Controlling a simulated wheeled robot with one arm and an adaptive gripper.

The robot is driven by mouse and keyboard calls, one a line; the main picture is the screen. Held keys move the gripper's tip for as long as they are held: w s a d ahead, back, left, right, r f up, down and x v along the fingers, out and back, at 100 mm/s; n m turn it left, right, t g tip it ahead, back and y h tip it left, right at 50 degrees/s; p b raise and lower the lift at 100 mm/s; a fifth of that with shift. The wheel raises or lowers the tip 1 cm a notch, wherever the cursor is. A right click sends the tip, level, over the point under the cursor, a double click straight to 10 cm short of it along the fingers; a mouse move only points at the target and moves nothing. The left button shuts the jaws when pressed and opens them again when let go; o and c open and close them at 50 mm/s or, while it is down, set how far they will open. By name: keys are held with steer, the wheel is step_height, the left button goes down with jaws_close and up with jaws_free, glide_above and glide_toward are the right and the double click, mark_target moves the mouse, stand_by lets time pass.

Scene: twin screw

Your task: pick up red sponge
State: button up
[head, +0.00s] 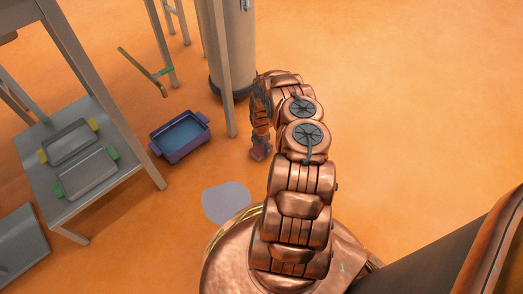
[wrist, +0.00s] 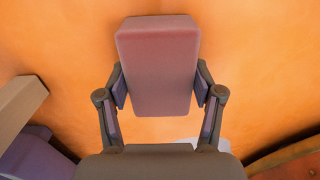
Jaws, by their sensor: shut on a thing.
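The red sponge (wrist: 157,65) is a dull red block between the two fingers of my gripper (wrist: 160,88) in the wrist view. The finger pads press on its left and right sides. In the head view my gripper (head: 261,146) hangs at the end of my arm, and a small reddish part of the sponge (head: 260,153) shows at its tip. The arm hides much of the gripper there. I cannot tell whether the sponge touches the floor or is just above it.
A purple bin (head: 180,136) with a blue inside stands on the orange floor, left of my gripper. A grey table with a lower shelf (head: 95,205) holding trays (head: 87,172) is farther left. A grey column (head: 232,75) stands behind. A pale flat patch (head: 226,202) lies near my base.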

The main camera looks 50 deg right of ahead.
mark_target(261, 147)
steer(key=shift+c, duration=1.2)
step_height(261, 147, up, 10)
steer(key=p, duration=0.4)
steer(key=shift+p, duration=0.35)
